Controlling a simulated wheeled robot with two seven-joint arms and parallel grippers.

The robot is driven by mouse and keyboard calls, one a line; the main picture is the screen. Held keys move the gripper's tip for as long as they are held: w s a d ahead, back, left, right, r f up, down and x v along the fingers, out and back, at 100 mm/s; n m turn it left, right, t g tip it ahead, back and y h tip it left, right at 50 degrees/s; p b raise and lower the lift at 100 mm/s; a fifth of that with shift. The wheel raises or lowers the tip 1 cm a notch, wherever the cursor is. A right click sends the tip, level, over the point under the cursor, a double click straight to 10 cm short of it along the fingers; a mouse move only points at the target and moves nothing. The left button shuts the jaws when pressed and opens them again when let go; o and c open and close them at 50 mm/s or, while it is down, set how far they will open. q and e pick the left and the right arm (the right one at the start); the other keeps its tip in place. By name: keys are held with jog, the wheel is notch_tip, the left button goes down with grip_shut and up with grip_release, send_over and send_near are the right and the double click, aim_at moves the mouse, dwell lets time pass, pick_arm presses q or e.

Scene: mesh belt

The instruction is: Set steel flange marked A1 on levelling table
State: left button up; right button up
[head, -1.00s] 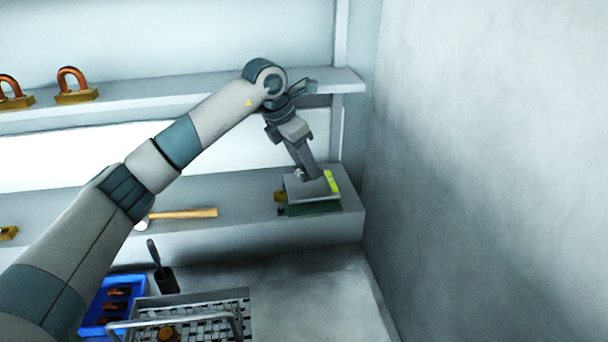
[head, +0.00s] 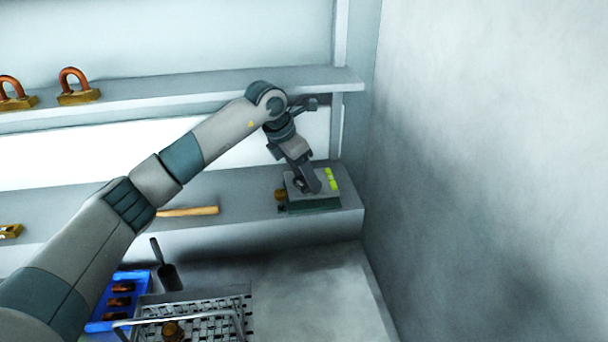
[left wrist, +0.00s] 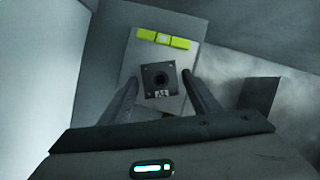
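The levelling table (head: 322,203) stands at the right end of the lower shelf, with a green base, a grey top plate and a yellow-green spirit level (head: 331,179). Its plate also shows in the left wrist view (left wrist: 140,62). The steel flange (left wrist: 148,72), a dark square with a round hole and an A1 label, lies on the plate near its middle, apart from the level. My left gripper (head: 306,187) is over the plate. In the wrist view its fingers (left wrist: 160,80) stand open on either side of the flange, with a gap on both sides. My right gripper is not in view.
A hammer (head: 190,211) lies on the shelf to the left. Padlock-shaped brass pieces (head: 79,88) stand on the upper shelf. A bare wall (head: 480,150) is close on the right.

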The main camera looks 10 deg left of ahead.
pick_arm(q)
jog(key=shift+r, duration=0.2)
jog(key=shift+s+a+r, duration=0.1)
jog(key=shift+a+r, duration=0.15)
jog(key=shift+r, duration=0.2)
jog(key=b+v, duration=0.4)
jog(key=v, duration=0.7)
jog(key=shift+d, duration=0.1)
jog(key=shift+s+f, duration=0.1)
jog(key=shift+f, duration=0.05)
